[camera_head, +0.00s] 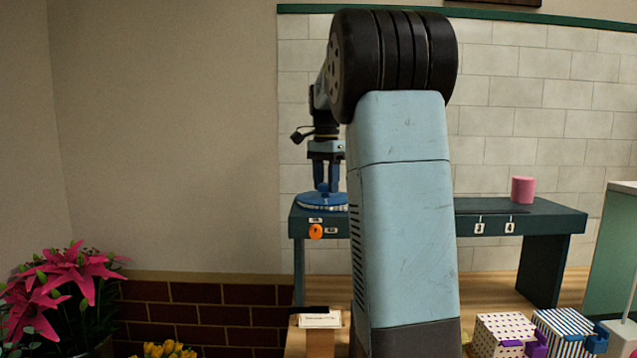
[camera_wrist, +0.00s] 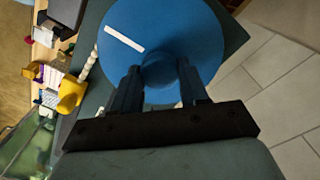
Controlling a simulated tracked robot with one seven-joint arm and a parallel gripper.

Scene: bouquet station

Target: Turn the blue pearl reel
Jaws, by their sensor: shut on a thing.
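The blue pearl reel (camera_head: 322,201) sits at the left end of the dark green bench. In the wrist view the reel (camera_wrist: 195,35) is a large blue disc with one white stripe and a round knob in its middle. My gripper (camera_head: 327,188) points straight down over the reel. In the wrist view my gripper (camera_wrist: 158,85) has its two fingers on either side of the central knob, shut on it. Part of the reel is hidden behind my arm in the head view and cut off at the top in the wrist view.
The dark green bench (camera_head: 540,218) carries a pink cylinder (camera_head: 522,190) at its right. An orange knob (camera_head: 316,232) is on its front edge. Patterned boxes (camera_head: 505,335) stand lower right; pink flowers (camera_head: 60,290) stand at left. A string of pale beads (camera_wrist: 88,65) lies beside the reel.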

